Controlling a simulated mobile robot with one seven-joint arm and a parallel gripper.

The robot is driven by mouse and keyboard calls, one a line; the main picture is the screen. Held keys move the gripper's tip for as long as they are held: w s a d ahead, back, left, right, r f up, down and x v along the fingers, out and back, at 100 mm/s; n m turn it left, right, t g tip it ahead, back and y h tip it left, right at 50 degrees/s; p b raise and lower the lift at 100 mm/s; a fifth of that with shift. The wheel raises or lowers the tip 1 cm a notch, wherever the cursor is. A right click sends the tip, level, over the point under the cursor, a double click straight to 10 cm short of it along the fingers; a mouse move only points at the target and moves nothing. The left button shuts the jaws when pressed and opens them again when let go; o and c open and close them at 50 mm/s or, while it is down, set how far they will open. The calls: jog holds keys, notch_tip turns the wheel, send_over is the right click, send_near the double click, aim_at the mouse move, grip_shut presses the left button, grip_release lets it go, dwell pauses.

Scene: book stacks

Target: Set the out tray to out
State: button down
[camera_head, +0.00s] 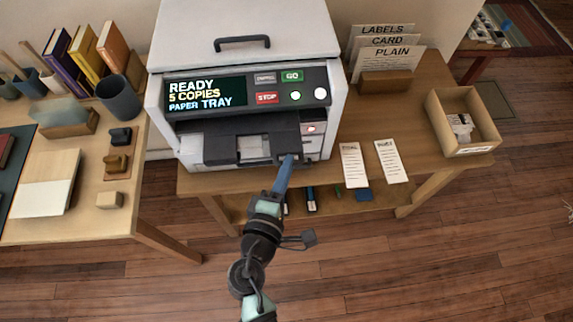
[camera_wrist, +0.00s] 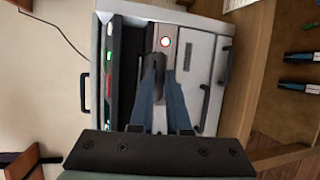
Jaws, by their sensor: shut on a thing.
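The out tray (camera_head: 221,149) is the dark part jutting from the front of the white copier (camera_head: 240,30), below its panel. A pale strip shows in the gap at its front. My gripper (camera_head: 289,157) is at the right part of the tray's front edge, shut on it. In the wrist view, turned sideways, the blue fingers of my gripper (camera_wrist: 161,78) close in around a dark piece of the out tray (camera_wrist: 148,88). The fingers partly hide the held piece. The copier's display (camera_head: 205,93) reads READY, 5 COPIES, PAPER TRAY.
A lit red button (camera_head: 311,128) is just right of the tray. Drawer handles (camera_wrist: 205,98) are close beside my fingers. A desk (camera_head: 100,215) stands at left. Open floor lies in front.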

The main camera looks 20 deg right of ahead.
jog(key=c, duration=0.9)
grip_release()
jog(key=shift+s, duration=0.1)
jog(key=shift+a, duration=0.1)
jog(key=b+v, duration=0.1)
jog(key=v, duration=1.1)
jog(key=shift+s+a, duration=0.25)
jog(key=shift+s, duration=0.05)
